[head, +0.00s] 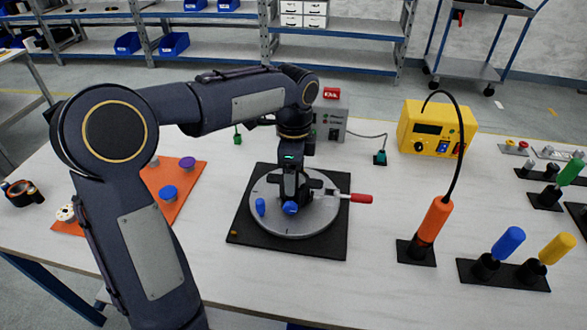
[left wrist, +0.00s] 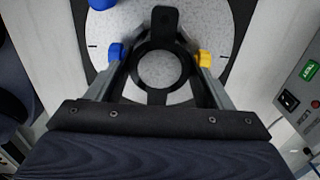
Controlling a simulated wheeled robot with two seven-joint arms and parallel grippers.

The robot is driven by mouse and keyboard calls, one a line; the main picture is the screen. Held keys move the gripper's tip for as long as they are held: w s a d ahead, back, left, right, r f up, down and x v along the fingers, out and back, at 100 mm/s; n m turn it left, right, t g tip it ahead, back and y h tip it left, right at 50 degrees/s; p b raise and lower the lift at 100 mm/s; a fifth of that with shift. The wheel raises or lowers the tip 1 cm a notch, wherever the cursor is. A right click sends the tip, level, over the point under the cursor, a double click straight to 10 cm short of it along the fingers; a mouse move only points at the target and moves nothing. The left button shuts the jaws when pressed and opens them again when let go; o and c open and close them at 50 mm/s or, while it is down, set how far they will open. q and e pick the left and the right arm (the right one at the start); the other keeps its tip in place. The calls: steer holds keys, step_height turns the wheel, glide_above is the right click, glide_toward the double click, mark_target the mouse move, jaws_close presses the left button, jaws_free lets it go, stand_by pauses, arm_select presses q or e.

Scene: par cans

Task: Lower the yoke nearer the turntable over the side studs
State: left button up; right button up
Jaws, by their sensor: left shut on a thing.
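The turntable (head: 250,187) is a pale grey disc on a black square mat. My left gripper (head: 291,200) reaches down over its middle. Its fingers show in the left wrist view (left wrist: 160,62) on both sides of a black ring-shaped part with tabs (left wrist: 163,20), which looks like the yoke; the gripper is shut on it. Pale disc shows through the ring. A blue knob (left wrist: 115,52) and a yellow knob (left wrist: 203,57) sit at the fingertips on opposite sides; whether the ring touches the studs I cannot tell. My right gripper is not in view.
A red-handled lever (head: 360,198) sticks out right of the disc, and a blue peg (head: 260,207) stands on its left. An orange mat (head: 190,195) with round knobs lies left. A yellow box (head: 437,128), an orange handle (head: 434,218) and several coloured handles stand right.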

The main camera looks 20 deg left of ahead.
arm_select(q)
steer(key=shift+d+f, duration=0.1)
steer(key=shift+d, duration=0.05)
stand_by(0.7)
steer(key=o, duration=0.7)
steer(key=o, duration=0.4)
step_height(320, 180, up, 8)
steer(key=shift+f+p, duration=0.1)
steer(key=shift+p, duration=0.8)
